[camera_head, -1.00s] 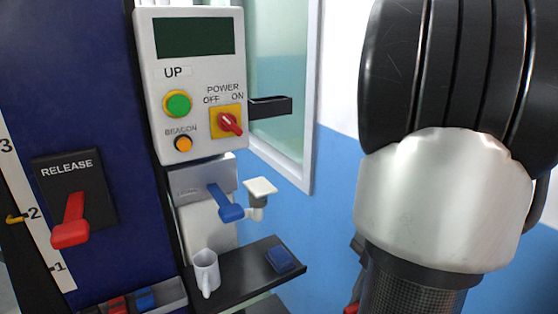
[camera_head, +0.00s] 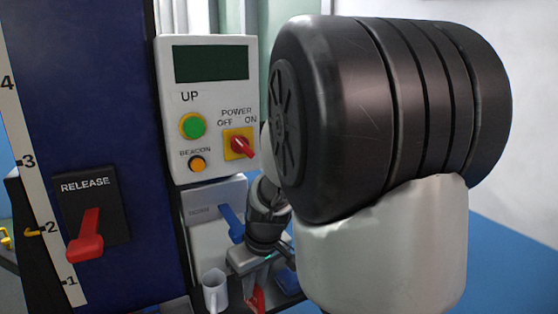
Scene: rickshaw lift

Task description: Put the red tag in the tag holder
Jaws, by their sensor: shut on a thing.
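My gripper (camera_head: 257,284) is low in the picture, in front of the shelf under the control box. It is shut on the red tag (camera_head: 257,300), which hangs from the fingers near the bottom edge. Only part of the tag shows. I cannot make out the tag holder for certain in this view. My large black and white arm link covers the middle and right of the picture.
A white mug (camera_head: 214,291) stands just left of my gripper. Behind it is a panel with a blue lever (camera_head: 231,223). The control box (camera_head: 209,75) is above, with a red power switch. A red release lever (camera_head: 88,236) is at the left.

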